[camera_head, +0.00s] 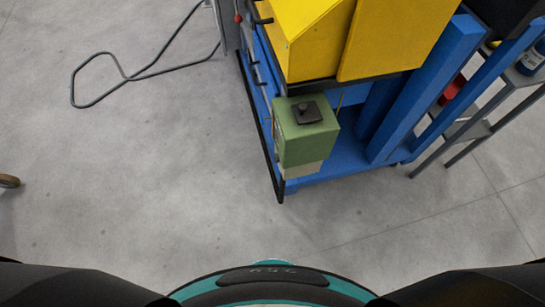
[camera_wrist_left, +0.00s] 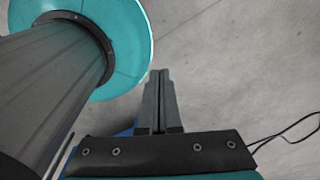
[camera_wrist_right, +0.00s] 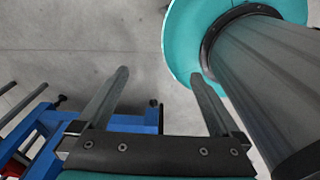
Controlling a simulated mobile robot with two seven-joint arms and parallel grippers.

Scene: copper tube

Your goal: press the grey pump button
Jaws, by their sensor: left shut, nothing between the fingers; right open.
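A green box (camera_head: 305,140), which looks like the pump unit, is mounted on the near end of a blue machine frame. On its top sits a dark grey square plate with a small raised knob (camera_head: 305,111), which looks like the pump button. My left gripper (camera_wrist_left: 159,76) is shut and empty in the left wrist view, above bare floor. My right gripper (camera_wrist_right: 159,75) is open and empty in the right wrist view, with floor and blue frame parts beyond it. Neither gripper shows in the head view, so both are apart from the button there.
The blue machine frame (camera_head: 345,165) carries large yellow housings (camera_head: 310,40) behind the green box. A grey shelf rack (camera_head: 487,127) stands at the right. A black cable (camera_head: 128,77) lies on the floor at the left. The grey floor in front is clear.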

